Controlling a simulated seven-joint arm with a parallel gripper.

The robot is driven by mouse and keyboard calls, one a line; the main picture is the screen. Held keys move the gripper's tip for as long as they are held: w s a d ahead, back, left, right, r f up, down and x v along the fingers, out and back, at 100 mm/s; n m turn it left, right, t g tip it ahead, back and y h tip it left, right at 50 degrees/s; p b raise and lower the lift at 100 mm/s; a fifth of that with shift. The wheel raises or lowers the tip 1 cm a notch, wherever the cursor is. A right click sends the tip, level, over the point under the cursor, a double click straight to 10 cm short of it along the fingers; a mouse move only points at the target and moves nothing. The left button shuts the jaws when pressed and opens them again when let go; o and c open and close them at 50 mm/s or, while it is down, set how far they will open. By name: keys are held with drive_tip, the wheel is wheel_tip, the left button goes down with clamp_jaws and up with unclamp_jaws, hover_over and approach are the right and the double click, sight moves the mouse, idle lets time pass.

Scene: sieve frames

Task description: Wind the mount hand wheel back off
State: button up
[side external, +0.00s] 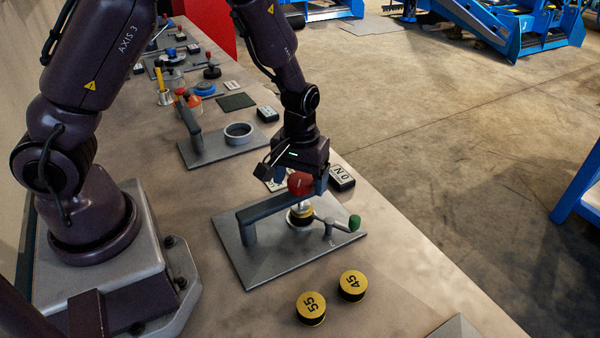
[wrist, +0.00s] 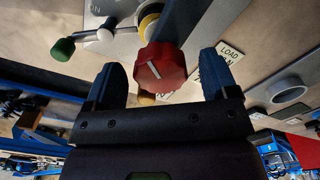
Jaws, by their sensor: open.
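The red hand wheel (side external: 300,184) sits on top of the mount, above a yellow-and-black round piece (side external: 301,216) at the end of a dark grey bar (side external: 262,210). The mount stands on a grey plate (side external: 262,262). My gripper (side external: 299,180) is open and low over the wheel. In the wrist view, the wheel (wrist: 161,70) with a pale line on its face shows between the two blue fingers of my gripper (wrist: 162,62). A gap shows on each side of the wheel. A lever with a green knob (side external: 355,222) stands to the right of the mount.
Two yellow-topped discs marked 55 (side external: 311,306) and 45 (side external: 352,284) lie in front of the plate. A black ON block (side external: 341,178) is close behind my gripper. A second plate with a grey ring (side external: 239,132) stands further back.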

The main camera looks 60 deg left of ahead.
sight(298, 179)
wheel_tip(298, 179, up, 13)
idle(0.4)
wheel_tip(298, 179, down, 13)
drive_tip(key=m, duration=1)
drive_tip(key=shift+s+a+r, duration=0.1)
drive_tip(key=shift+s+a, duration=0.05)
drive_tip(key=c, duration=0.9)
drive_tip(key=shift+c, duration=0.2)
